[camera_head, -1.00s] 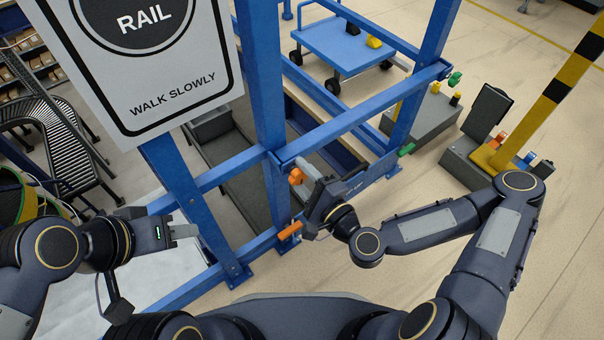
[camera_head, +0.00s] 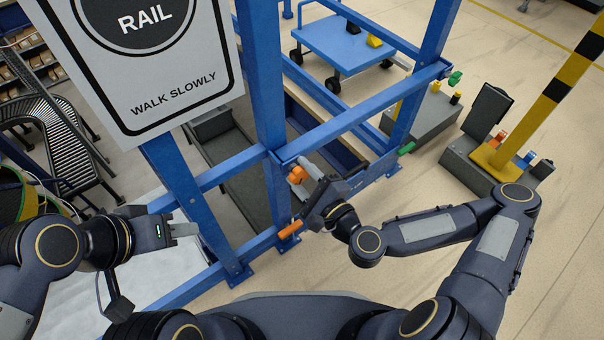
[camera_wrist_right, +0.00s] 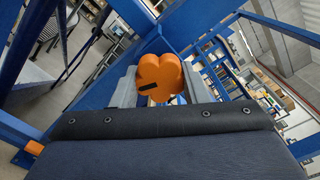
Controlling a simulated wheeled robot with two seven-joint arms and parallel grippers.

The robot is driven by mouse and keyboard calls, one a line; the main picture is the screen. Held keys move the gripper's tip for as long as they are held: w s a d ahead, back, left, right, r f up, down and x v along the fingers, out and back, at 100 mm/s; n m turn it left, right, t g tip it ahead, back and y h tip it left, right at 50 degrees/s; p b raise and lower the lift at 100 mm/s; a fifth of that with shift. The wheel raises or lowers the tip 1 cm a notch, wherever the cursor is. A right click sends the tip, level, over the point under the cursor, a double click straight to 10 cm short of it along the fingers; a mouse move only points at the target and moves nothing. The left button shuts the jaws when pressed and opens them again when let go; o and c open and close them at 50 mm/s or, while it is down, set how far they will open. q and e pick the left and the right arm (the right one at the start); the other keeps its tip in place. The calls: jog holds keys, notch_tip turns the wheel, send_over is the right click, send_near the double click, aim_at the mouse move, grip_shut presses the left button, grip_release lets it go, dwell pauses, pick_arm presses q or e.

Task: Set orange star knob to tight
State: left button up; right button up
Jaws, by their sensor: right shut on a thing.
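The orange star knob (camera_head: 297,175) is on the blue frame, near the middle of the head view. In the right wrist view the knob (camera_wrist_right: 160,74) is a lobed orange shape with a dark bar mark on its lower left. My right gripper (camera_head: 305,172) is shut on the knob, with a grey finger on each side of it in the wrist view (camera_wrist_right: 161,88). No tight marking is readable. My left gripper (camera_head: 190,231) is at the left, away from the knob, and its finger gap cannot be made out.
An orange handle (camera_head: 289,230) sits below the knob and close to my right gripper. Blue posts and beams (camera_head: 270,90) surround the knob. A large sign (camera_head: 150,60) hangs at upper left. A green knob (camera_head: 406,149) is on the frame to the right.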

jog(key=o, duration=1)
jog(key=shift+c, duration=0.2)
jog(key=shift+s+d, duration=0.1)
jog(key=p+v, duration=0.1)
jog(key=v, duration=0.6)
jog(key=shift+s, duration=0.25)
jog(key=shift+d, duration=0.15)
